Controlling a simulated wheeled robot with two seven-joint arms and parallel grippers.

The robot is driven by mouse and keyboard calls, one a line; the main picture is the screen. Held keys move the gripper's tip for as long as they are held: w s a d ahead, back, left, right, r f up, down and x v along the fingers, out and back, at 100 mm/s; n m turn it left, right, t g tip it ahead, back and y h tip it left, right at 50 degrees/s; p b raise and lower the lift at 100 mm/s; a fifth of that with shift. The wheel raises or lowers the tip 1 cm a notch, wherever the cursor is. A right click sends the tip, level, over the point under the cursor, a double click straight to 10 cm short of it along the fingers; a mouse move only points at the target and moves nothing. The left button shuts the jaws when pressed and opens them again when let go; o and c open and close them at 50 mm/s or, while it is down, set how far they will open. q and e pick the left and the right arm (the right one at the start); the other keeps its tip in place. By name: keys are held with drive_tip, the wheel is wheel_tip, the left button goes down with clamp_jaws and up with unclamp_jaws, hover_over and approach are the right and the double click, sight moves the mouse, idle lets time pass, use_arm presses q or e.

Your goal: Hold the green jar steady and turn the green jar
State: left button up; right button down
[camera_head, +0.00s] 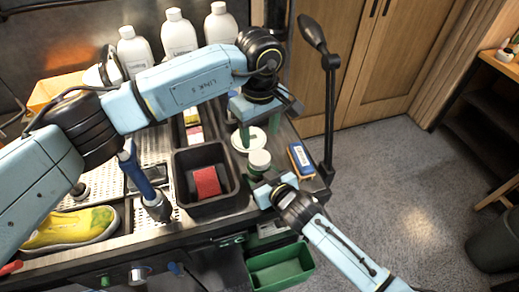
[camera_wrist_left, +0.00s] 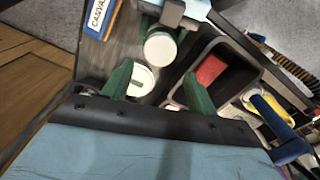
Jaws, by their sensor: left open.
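The green jar (camera_head: 259,163) with a white lid stands near the right end of the bench; it also shows in the left wrist view (camera_wrist_left: 160,47). My left gripper (camera_head: 259,134) is open and points down, above and behind the jar. In the left wrist view its green fingers (camera_wrist_left: 158,82) are spread with nothing gripped between them. My right gripper (camera_head: 262,182) reaches in from the front right. Its green fingers flank the jar; whether they press on it I cannot tell.
A white round dish or lid (camera_head: 248,140) lies under my left gripper. A black bin (camera_head: 181,182) with a red block (camera_head: 207,182) stands left of the jar. A blue-and-orange box (camera_head: 301,159) and black lamp (camera_head: 330,120) are to the right. A yellow sneaker (camera_head: 68,229) lies far left.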

sight(260, 157)
use_arm(q)
drive_tip(key=m, duration=0.7)
drive_tip(key=shift+r, duration=0.15)
drive_tip(key=m, duration=0.5)
drive_tip(key=shift+f, duration=3.95)
drive_tip(key=shift+c, duration=0.5)
